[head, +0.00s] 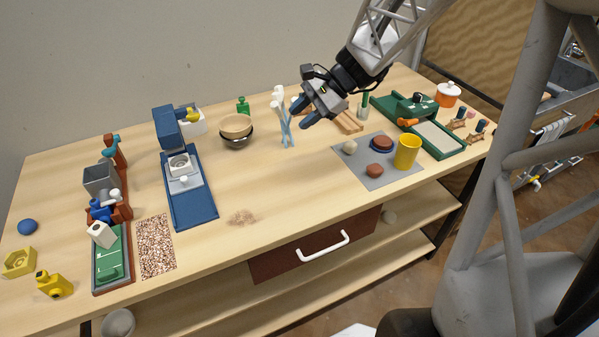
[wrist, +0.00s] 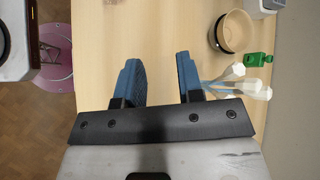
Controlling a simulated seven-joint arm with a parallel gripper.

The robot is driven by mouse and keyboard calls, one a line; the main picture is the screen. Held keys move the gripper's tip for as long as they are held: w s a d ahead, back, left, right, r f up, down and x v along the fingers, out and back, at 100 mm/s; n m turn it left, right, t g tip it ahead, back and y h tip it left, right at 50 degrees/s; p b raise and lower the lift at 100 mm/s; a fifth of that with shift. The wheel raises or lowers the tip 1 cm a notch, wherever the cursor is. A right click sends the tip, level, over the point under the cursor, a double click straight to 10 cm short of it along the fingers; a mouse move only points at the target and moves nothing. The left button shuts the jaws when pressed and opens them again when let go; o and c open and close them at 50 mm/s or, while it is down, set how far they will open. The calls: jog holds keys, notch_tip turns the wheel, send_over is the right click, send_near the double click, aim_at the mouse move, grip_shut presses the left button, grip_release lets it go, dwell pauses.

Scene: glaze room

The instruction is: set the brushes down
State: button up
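The brushes (head: 282,117) are a small cluster of slim pieces with white upper ends and light-blue lower parts, towards the back middle of the table. They also show in the wrist view (wrist: 237,84), fanned out just right of the right finger, which may hide part of them. I cannot tell what holds them up. My gripper (head: 304,112) is above the table, just right of the brushes in the head view. In the wrist view my gripper (wrist: 160,72) has its two blue fingers apart, with only bare table visible between them.
Nested bowls (head: 236,127) and a green bottle (head: 243,106) stand left of the brushes. A grey mat (head: 374,179) bears a yellow cup (head: 407,152) and lumps. A blue-based machine (head: 190,207) stands further left. The table's front middle is mostly clear, apart from a brown patch (head: 242,217).

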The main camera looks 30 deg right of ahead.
jog(key=s+a+r+n+h, duration=0.1)
jog(key=s+a+n+h, duration=0.3)
jog(key=s+n, duration=0.3)
jog(key=s+a+r+n+h, duration=0.2)
jog(key=s+a+n+h, duration=0.3)
jog(key=s, duration=0.9)
jog(key=shift+a+n, duration=0.85)
jog(key=shift+n, duration=0.25)
